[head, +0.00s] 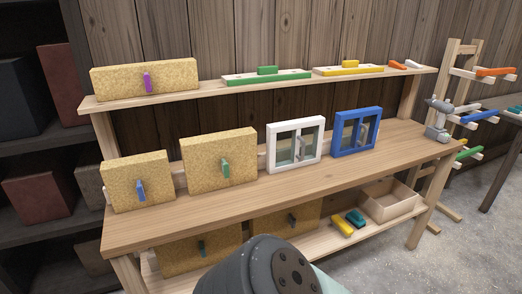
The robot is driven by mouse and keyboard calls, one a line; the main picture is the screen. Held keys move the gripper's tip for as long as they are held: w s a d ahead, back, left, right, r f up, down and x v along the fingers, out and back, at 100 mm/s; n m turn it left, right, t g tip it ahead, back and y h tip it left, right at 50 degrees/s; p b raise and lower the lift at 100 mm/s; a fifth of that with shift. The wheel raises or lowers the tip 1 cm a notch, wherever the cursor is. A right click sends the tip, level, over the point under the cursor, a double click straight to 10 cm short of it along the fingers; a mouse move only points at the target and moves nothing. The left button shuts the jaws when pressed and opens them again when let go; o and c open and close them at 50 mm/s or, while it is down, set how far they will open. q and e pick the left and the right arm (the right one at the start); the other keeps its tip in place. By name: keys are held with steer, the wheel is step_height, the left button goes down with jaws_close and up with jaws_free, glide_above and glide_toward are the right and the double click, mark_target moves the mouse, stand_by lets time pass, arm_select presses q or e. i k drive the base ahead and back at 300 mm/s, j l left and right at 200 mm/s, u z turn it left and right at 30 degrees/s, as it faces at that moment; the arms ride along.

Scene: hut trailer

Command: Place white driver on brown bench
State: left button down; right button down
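The brown bench (240,204) is a wooden workbench with a raised back shelf and a lower shelf. A small white piece (412,64) lies at the right end of the raised shelf, beside an orange piece (397,65). It may be the white driver, but it is too small to tell. Neither gripper's fingers are visible. A dark round arm link of mine shows at the bottom middle and covers part of the bench's lower shelf.
Cork-like boards (219,161), a white framed window (295,145), a blue one (355,131) and a grey tool (438,119) stand on the bench. The bench's front strip is clear. A wooden rack (446,153) with coloured tools stands at right. An open box (389,202) sits below.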

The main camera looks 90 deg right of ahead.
mark_target(414, 140)
steer(key=k+l+z, duration=0.1)
steer(key=z, duration=0.3)
steer(key=l+z, duration=0.4)
steer(key=k+l+z, duration=0.1)
steer(key=z, duration=0.3)
steer(key=l+z, duration=0.6)
steer(key=l, duration=0.15)
steer(key=i+l+z, duration=0.2)
steer(key=l, duration=0.2)
steer(key=l+z, duration=0.25)
steer(key=l, duration=0.15)
steer(key=i+l+z, duration=0.45)
steer(key=l, duration=0.25)
steer(key=i+l, duration=0.2)
steer(key=l, duration=0.15)
steer(key=i+l, duration=0.15)
steer(key=l, duration=0.2)
steer(key=i+l, duration=0.35)
steer(key=l, duration=0.3)
